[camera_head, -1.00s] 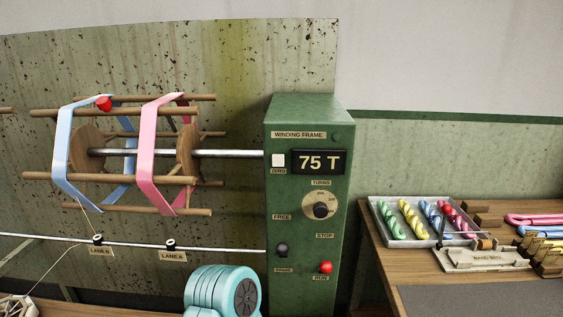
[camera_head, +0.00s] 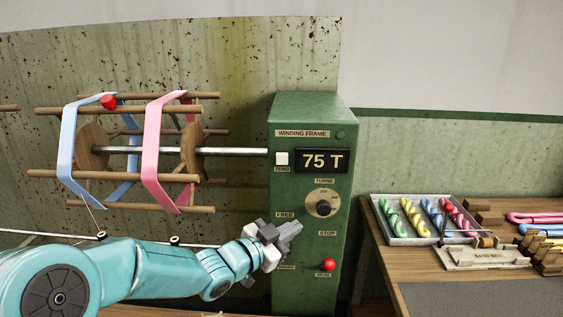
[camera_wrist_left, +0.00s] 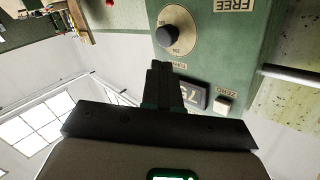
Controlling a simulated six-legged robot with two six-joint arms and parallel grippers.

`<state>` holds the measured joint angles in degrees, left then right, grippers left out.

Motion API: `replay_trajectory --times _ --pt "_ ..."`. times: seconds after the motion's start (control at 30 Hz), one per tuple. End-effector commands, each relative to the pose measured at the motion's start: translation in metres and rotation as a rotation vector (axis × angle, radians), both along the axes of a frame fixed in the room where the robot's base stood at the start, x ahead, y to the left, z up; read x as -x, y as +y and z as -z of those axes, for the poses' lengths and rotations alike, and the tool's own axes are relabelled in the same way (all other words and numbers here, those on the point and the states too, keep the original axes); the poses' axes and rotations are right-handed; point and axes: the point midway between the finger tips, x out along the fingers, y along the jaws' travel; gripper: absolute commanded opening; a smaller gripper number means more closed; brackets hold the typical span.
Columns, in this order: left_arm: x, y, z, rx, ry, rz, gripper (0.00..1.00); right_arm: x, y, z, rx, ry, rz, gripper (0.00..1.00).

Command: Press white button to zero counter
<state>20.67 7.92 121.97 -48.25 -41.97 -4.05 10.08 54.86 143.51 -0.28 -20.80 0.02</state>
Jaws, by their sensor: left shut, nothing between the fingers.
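My left gripper (camera_head: 291,229) is shut and empty in front of the box's lower half, below and apart from the button. In the left wrist view, the shut fingers (camera_wrist_left: 159,85) point at the panel, with the white button (camera_wrist_left: 223,104) to their right and the display (camera_wrist_left: 190,95) partly hidden behind them. My right gripper is not in view.
A turns dial (camera_head: 322,203) and a red run button (camera_head: 327,265) are on the same panel. A reel with blue and pink bands (camera_head: 155,150) is at left. A tray of coloured skeins (camera_head: 395,236) stands on the right table.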

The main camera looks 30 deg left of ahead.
Motion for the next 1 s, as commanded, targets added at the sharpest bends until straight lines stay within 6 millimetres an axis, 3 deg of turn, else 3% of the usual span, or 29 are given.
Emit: replay_trajectory --times 0.03,0.1,0.2,0.3,0.77,1.0 --pt "0.005 0.008 -0.031 -0.054 -0.07 0.002 0.0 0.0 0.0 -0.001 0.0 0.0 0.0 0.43" --pt "0.013 0.014 -0.062 -0.119 -0.144 0.009 0.0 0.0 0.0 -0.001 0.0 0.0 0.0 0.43" --pt "0.023 0.019 -0.095 -0.192 -0.221 0.018 0.0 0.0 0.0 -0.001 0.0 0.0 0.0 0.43" --pt "0.03 0.021 -0.112 -0.234 -0.262 0.022 0.0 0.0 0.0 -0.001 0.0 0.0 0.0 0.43" --pt "0.03 0.023 -0.119 -0.25 -0.275 0.025 0.0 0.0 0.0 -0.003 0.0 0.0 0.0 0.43" --pt "0.008 0.036 -0.12 -0.248 -0.272 0.024 0.0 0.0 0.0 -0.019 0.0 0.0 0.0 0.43"
